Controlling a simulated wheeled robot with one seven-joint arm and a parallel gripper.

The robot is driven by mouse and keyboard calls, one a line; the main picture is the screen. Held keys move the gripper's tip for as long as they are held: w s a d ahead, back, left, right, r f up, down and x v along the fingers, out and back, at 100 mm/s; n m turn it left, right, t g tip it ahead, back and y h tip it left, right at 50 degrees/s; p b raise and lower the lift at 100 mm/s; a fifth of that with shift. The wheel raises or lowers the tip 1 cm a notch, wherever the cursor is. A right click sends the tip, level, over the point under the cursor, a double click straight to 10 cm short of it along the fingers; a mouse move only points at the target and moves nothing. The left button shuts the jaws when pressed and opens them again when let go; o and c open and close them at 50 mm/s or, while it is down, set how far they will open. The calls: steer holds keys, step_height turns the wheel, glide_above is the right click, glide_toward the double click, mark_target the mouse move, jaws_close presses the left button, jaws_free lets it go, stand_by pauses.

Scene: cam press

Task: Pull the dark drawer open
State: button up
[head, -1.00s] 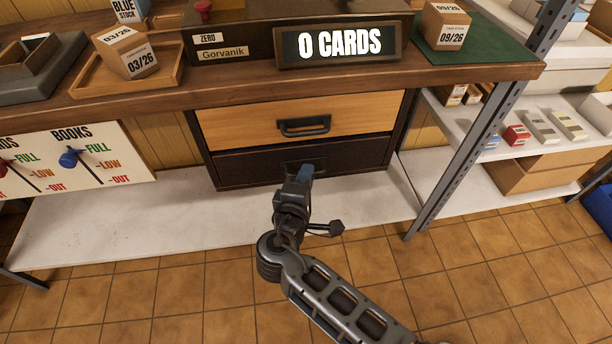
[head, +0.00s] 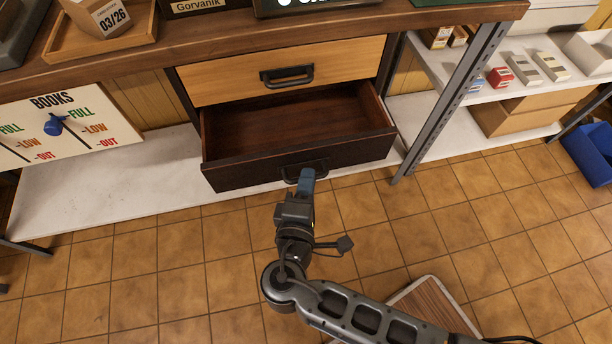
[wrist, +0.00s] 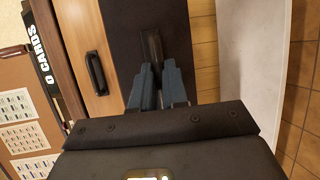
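The dark drawer (head: 240,174) is the lower one of the cabinet. It stands pulled out, and its empty-looking brown inside shows from above. Its dark handle (head: 321,171) is on the middle of the front. My gripper (head: 306,177) is at this handle, its blue fingers reaching it from the front. In the wrist view my gripper (wrist: 157,75) has its two fingers close together at the dark handle (wrist: 152,45), apparently shut on it. The exact contact is partly hidden by the fingers.
Above is a shut light-wood drawer (head: 225,86) with a dark handle. A metal shelf post (head: 455,95) stands right of the open drawer. A low white shelf (head: 110,195) runs at the left. A wood-topped thing (head: 430,305) is on the tiled floor at lower right.

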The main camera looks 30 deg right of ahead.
steer(key=o, duration=0.5)
steer(key=v, duration=0.7)
steer(key=shift+s+a, duration=0.3)
